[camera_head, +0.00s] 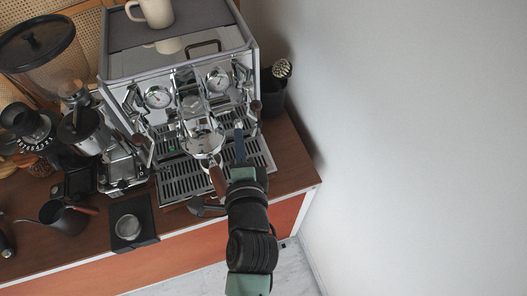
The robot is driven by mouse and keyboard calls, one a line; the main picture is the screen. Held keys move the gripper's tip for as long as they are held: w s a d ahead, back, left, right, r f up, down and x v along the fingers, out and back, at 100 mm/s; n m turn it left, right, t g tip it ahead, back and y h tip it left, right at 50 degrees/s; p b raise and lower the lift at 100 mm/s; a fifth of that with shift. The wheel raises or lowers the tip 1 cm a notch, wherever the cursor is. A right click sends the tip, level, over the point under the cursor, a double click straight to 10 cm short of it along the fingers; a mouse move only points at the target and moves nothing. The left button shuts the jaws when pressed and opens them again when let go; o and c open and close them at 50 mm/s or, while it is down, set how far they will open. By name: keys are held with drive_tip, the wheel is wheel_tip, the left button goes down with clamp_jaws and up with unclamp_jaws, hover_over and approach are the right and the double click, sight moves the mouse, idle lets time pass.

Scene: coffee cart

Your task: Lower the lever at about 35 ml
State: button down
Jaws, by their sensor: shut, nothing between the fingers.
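The chrome espresso machine (180,62) stands on the wooden counter. Its portafilter (217,179) is in the group head, with the brown handle pointing toward the front. My gripper (239,130) is shut and empty, just right of the group head, with its fingers pointing at the machine front. The brew lever is small among the chrome parts near my fingertips, and I cannot tell its position or whether I touch it. No cup or scale reading is visible under the portafilter, so the amount of coffee cannot be read.
The drip tray (183,181) lies below the group. Grinders (95,130) and a dark kettle (62,219) are on the left. A black tamping mat (147,235) is at the counter's front. A dark brush holder (272,92) is right of the machine, near the white wall (400,130).

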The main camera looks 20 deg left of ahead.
sight(236, 124)
drive_tip(key=shift+n, duration=0.3)
drive_tip(key=x, duration=0.5)
drive_tip(key=r+b+x, duration=0.1)
drive_tip(key=x, duration=0.1)
drive_tip(key=shift+w+a, duration=0.15)
drive_tip(key=shift+a, duration=0.2)
drive_tip(key=shift+d, duration=0.25)
idle(6.4)
